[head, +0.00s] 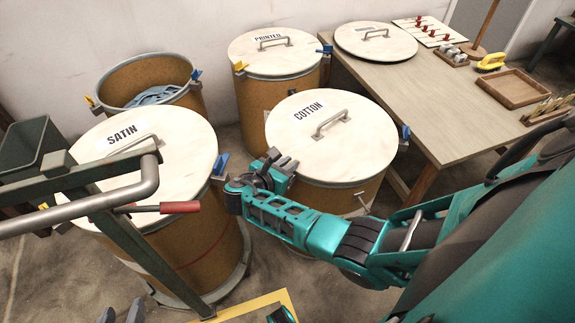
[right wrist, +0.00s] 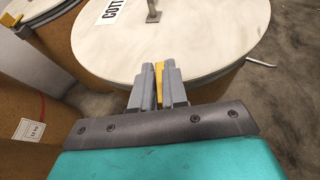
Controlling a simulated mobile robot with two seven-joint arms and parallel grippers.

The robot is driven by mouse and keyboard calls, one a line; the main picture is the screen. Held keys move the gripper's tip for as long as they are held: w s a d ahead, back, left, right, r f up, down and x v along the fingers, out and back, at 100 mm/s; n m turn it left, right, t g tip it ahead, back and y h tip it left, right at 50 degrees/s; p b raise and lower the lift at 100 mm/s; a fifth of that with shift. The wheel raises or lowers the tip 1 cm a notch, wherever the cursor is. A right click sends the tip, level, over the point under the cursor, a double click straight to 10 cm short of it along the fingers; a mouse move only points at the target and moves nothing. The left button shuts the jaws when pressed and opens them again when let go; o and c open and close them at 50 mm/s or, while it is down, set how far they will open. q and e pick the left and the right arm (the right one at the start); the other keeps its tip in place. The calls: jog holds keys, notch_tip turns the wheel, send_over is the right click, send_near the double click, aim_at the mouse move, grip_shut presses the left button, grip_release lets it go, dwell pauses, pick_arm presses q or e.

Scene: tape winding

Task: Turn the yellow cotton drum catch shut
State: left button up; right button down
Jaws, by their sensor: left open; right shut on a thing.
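The cotton drum (head: 325,195) has a pale lid (head: 350,150) with a COTTON label and a bar handle. A blue catch (head: 405,133) is on its right rim. My right gripper (head: 281,163) is at the left rim, shut on the yellow catch (right wrist: 159,78). The right wrist view shows the catch as a narrow yellow strip between the grey fingers (right wrist: 158,88). My fingers hide the catch in the head view, and I cannot tell how far it is turned. My left gripper (head: 122,313) is open and empty at the bottom edge, well away from the cotton drum.
The satin drum (head: 190,250) stands close on the left, with a green metal frame (head: 105,215) in front. The printed drum (head: 255,100) and an open drum (head: 125,75) stand behind. A table (head: 430,110) with a spare lid (head: 376,42) and trays is at the right.

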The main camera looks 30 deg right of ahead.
pick_arm(q)
jog(key=shift+f, duration=0.15)
pick_arm(e)
jog(key=shift+m+g, duration=0.3)
pick_arm(q)
jog(key=shift+s+a+f, duration=0.1)
jog(key=shift+s, duration=0.05)
pick_arm(e)
jog(key=c, duration=1.2)
grip_release()
jog(key=shift+c, duration=0.2)
